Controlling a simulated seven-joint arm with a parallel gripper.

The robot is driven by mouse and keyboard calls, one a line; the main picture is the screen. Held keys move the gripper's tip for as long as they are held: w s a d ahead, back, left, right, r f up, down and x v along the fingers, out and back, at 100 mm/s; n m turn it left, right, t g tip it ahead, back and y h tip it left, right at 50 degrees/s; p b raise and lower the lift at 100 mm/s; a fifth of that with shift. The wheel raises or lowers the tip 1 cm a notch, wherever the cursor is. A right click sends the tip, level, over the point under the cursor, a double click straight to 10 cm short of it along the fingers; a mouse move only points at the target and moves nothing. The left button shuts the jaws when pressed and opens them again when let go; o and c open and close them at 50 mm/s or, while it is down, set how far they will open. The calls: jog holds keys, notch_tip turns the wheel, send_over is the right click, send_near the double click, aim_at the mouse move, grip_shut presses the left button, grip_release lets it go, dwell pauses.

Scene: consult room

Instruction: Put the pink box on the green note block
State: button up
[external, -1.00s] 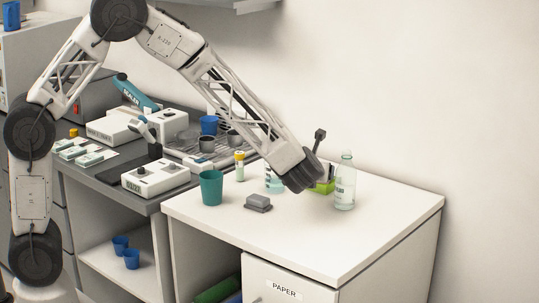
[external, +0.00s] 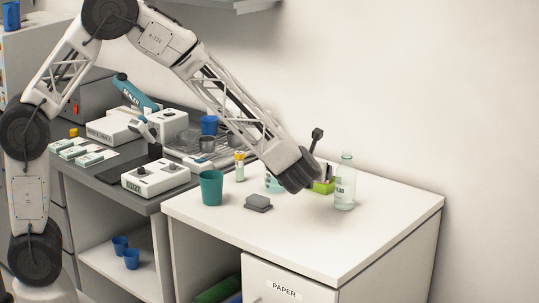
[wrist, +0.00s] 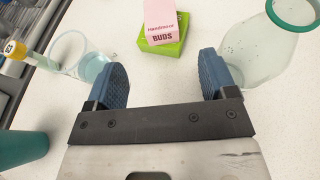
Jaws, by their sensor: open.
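The pink box (wrist: 160,20), lettered "BUDS", is at the top of the wrist view, cut off by the frame edge. It appears to rest on the green note block (wrist: 172,46), which shows around its lower part and right side. The green note block also shows in the external view (external: 326,187), partly behind my wrist; the pink box cannot be made out there. My gripper (wrist: 162,65) is open and empty, its blue pads apart, with the box and block beyond the gap between them. My fingers are hidden in the external view.
A clear bottle (external: 345,185) stands close right of the block. A clear cup (wrist: 88,62) with bluish contents is on the left. A teal cup (external: 211,188), a grey object (external: 258,203) and a yellow-capped tube (external: 239,166) stand farther left. The tabletop's front right is bare.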

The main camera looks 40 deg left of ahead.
jog(key=s+a+r+n+g+y, duration=0.15)
jog(key=s+a+r+n, duration=0.3)
jog(key=a, duration=0.45)
jog(key=s+a+r+n+g, duration=0.3)
jog(key=s+a+n, duration=0.3)
jog(key=a, duration=0.2)
jog(key=s+a+r+n+g+y, duration=0.1)
jog(key=s+a+r+n+g, duration=0.2)
jog(key=s+a+n, duration=0.45)
jog(key=s+a+r+n+h, duration=0.1)
jog(key=s+a+n+h, duration=0.1)
jog(key=s, duration=0.6)
jog(key=s+a+n+g+h, duration=0.1)
jog(key=s+a+n+h, duration=0.2)
jog(key=s+n, duration=0.4)
jog(key=s+a+r+n+g+h, duration=0.1)
jog(key=s+a+n+h, duration=0.1)
jog(key=s, duration=0.7)
jog(key=shift+s+a+r+n+h, duration=0.35)
jog(key=shift+a+n, duration=0.55)
jog(key=shift+n, duration=0.3)
